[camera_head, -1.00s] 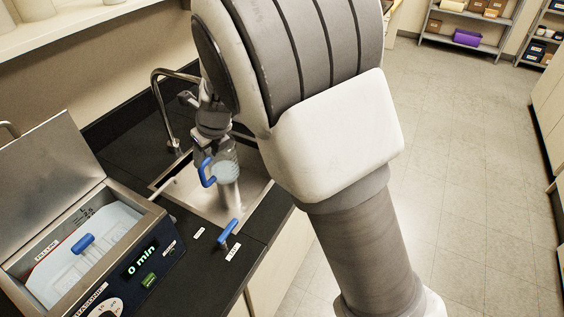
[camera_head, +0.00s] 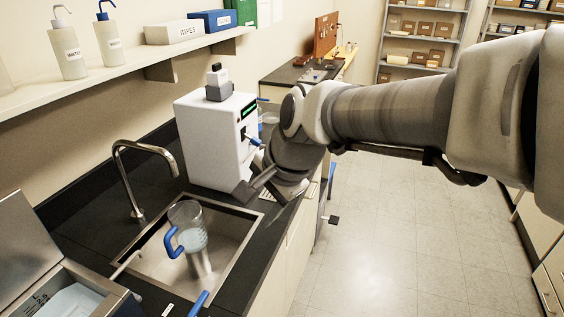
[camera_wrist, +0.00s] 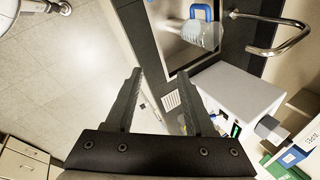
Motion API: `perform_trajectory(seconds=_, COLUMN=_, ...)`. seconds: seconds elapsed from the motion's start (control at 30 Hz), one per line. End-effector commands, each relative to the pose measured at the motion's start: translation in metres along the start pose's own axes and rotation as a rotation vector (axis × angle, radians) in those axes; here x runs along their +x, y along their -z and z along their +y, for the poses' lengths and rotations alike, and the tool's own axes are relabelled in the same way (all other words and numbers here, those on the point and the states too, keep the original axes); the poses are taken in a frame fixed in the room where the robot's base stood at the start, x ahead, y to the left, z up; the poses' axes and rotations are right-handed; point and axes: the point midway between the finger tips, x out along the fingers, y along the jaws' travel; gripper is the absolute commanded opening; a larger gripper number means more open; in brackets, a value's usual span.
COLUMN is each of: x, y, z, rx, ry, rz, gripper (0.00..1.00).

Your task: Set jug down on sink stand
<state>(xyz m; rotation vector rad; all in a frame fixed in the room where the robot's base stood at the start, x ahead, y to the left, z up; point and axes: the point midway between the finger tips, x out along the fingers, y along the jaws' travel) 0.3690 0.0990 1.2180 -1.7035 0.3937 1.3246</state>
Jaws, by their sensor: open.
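The clear jug (camera_head: 188,221) with a blue handle (camera_head: 171,243) stands upright in the sink (camera_head: 150,262), seemingly on a pale round sink stand (camera_head: 204,270) partly hidden beneath it. Water shows low in the jug. The jug also shows at the top of the wrist view (camera_wrist: 205,36), with its blue handle (camera_wrist: 201,12). My gripper (camera_wrist: 160,76) is open and empty, with its two dark fingers apart. In the head view it is to the right of the sink, in front of the white instrument, clear of the jug.
A curved tap (camera_head: 148,165) rises behind the sink. A white instrument (camera_head: 212,135) stands right of the sink, close to my gripper. An open-lidded metal bath (camera_head: 75,290) is at lower left. A shelf (camera_head: 120,62) with bottles runs above. The floor (camera_head: 400,220) is clear.

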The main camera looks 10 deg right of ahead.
Motion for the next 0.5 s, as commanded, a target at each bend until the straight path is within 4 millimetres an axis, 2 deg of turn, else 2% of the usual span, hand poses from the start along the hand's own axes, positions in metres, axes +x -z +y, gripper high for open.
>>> perform_trajectory(seconds=0.03, x=-0.013, y=0.003, z=0.013, rx=-0.087, ry=0.003, rz=0.023, gripper=0.54)
perform_trajectory(seconds=0.2, x=-0.043, y=0.006, z=0.057, rx=-0.417, ry=-0.028, rz=0.099, gripper=0.54)
perform_trajectory(seconds=0.4, x=-0.067, y=0.007, z=0.105, rx=-0.761, ry=-0.115, rz=0.181, gripper=0.54)
perform_trajectory(seconds=0.5, x=-0.073, y=0.007, z=0.122, rx=-0.879, ry=-0.158, rz=0.205, gripper=0.54)
